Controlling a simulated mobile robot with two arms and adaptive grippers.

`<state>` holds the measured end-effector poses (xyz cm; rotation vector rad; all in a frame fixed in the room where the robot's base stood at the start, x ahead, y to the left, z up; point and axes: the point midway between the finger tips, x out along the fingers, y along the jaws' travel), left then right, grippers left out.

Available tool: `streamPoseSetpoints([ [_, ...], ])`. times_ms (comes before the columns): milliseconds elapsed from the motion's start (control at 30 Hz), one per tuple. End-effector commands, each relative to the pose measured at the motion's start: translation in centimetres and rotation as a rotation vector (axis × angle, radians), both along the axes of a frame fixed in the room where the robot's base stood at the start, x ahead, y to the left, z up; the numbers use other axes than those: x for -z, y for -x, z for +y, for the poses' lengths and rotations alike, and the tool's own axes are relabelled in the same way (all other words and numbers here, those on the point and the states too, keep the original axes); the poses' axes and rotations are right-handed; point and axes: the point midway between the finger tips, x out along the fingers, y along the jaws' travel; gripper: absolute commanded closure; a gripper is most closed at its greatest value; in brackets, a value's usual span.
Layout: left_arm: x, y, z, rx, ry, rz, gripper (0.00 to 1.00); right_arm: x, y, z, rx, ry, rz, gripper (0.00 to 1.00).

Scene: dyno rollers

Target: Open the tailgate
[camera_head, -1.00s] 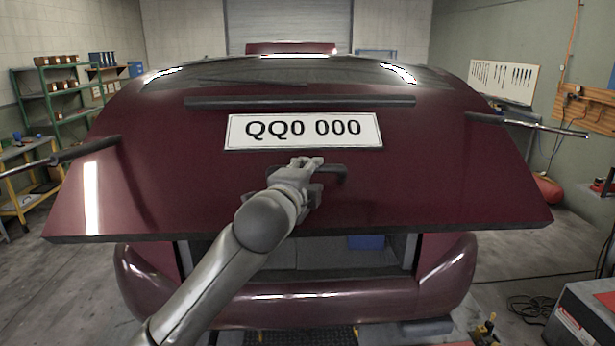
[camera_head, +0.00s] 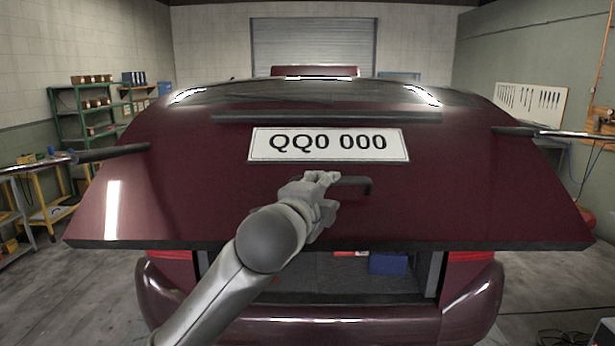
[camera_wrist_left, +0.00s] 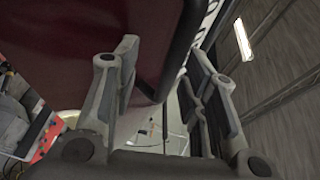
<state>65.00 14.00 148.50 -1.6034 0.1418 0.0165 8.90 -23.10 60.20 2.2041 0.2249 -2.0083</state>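The dark red tailgate (camera_head: 440,200) of a car is partly raised. A gap below its lower edge shows the trunk interior (camera_head: 320,275). A dark handle (camera_head: 368,186) sits below the white number plate (camera_head: 328,145). My left gripper (camera_head: 322,180) is at the handle's left part and covers it. In the left wrist view, my left gripper's fingers (camera_wrist_left: 165,60) are spread apart, with the dark handle bar (camera_wrist_left: 187,45) between them. I cannot tell whether a finger touches it. The dark red panel (camera_wrist_left: 70,45) fills the upper left there. My right gripper is not in view.
A blue box (camera_head: 388,263) lies in the trunk above the bumper (camera_head: 320,325). Bars (camera_head: 105,154) and (camera_head: 530,132) reach toward the tailgate from both sides. Green shelves (camera_head: 68,125) stand at the back left. Floor (camera_head: 90,285) is clear at the left.

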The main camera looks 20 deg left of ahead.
Motion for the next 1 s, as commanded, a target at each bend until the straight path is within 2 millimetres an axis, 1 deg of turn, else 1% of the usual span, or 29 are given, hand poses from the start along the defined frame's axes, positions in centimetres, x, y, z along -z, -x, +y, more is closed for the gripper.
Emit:
streamPoseSetpoints([
  [300,-1.5,1.6,0.5,-0.001,0.001,0.0,0.63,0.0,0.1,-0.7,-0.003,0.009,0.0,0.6],
  [1000,-4.5,5.1,1.5,-0.003,-0.001,0.003,0.63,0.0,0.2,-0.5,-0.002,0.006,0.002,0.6],
])
